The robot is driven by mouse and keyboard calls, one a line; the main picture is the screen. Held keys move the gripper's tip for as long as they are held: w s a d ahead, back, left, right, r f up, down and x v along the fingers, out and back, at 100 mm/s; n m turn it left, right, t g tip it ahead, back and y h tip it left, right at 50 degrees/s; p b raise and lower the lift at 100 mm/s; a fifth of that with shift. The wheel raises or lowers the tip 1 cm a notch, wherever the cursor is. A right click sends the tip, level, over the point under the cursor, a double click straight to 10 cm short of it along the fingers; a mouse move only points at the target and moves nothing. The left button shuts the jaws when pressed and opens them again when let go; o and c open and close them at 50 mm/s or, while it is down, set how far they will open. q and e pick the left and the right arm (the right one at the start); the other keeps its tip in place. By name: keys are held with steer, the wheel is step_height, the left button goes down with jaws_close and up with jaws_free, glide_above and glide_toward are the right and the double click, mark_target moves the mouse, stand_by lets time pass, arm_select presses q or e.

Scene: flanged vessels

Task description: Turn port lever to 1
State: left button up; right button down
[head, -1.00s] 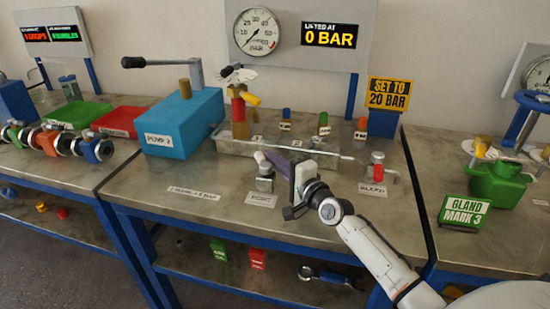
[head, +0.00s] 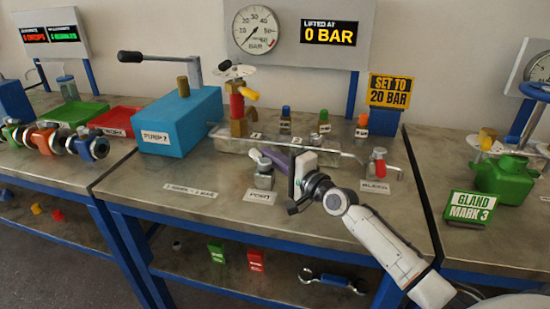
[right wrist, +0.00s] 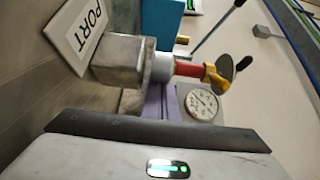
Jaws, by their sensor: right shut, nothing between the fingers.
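The port valve (head: 264,178) is a small grey metal block behind the PORT label (head: 262,196), on the middle bench. A pale lever (head: 258,158) sits on its top and points up and left in the head view. In the right wrist view the block (right wrist: 122,60) shows with the lever's pale end (right wrist: 161,67) beside it. My right gripper (head: 272,154) is shut and empty; its lavender fingers (right wrist: 162,101) lie close beside the lever. I cannot tell whether they touch. The lever's pivot is partly hidden. My left gripper is out of view.
The red-handled bleed valve (head: 378,165) stands to the right. A blue pump (head: 180,122) stands back left. The gauge (head: 257,29) reads near zero.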

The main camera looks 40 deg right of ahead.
steer(key=shift+a+f, duration=0.1)
steer(key=shift+a, duration=0.2)
